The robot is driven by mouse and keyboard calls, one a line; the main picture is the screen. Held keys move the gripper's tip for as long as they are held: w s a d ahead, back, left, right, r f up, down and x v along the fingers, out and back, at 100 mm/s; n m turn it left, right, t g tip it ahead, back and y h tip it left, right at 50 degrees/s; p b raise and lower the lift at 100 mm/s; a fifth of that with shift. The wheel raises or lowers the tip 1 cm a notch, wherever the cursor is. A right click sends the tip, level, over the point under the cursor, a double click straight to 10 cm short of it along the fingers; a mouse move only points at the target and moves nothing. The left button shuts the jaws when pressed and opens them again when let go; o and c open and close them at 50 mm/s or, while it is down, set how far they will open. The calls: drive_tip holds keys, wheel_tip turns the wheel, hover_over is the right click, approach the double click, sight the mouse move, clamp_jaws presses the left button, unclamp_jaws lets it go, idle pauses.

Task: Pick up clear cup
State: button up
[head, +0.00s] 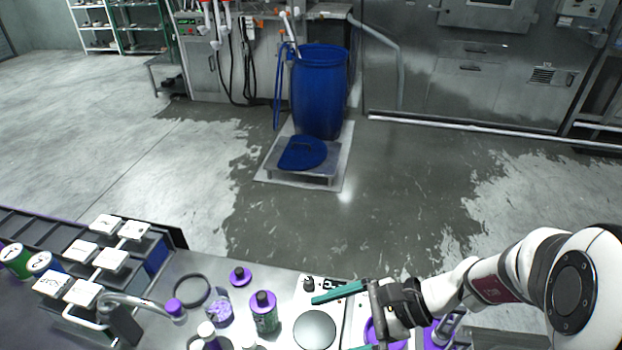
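A small see-through cup (219,312) with purple, grainy-looking contents stands on the grey bench at the lower middle left. It is the only thing I can make out as a clear cup. My gripper (332,323) reaches in from the right over the bench, well to the right of the cup. Its two teal fingers are spread apart, and I see nothing held between them. The lower finger is partly cut off by the bottom edge of the picture.
A dark green bottle with a purple cap (264,312) stands between the cup and my gripper. A device with a round grey plate (314,330) lies by the fingers. A purple lid (240,276), black ring (192,291) and tap (140,301) are near the cup.

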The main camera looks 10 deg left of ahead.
sight(267, 302)
drive_tip(key=w+f+m+t+y, duration=0.2)
drive_tip(key=w+f+m+t, duration=0.1)
drive_tip(key=w+f+m, duration=0.3)
drive_tip(key=shift+n, duration=0.6)
drive_tip(key=x, duration=1)
drive_tip(key=r+x, duration=0.1)
drive_tip(key=x, duration=0.4)
drive_tip(key=shift+w+a+f, duration=0.15)
drive_tip(key=shift+w+a, duration=0.05)
drive_tip(key=shift+a, duration=0.25)
clamp_jaws()
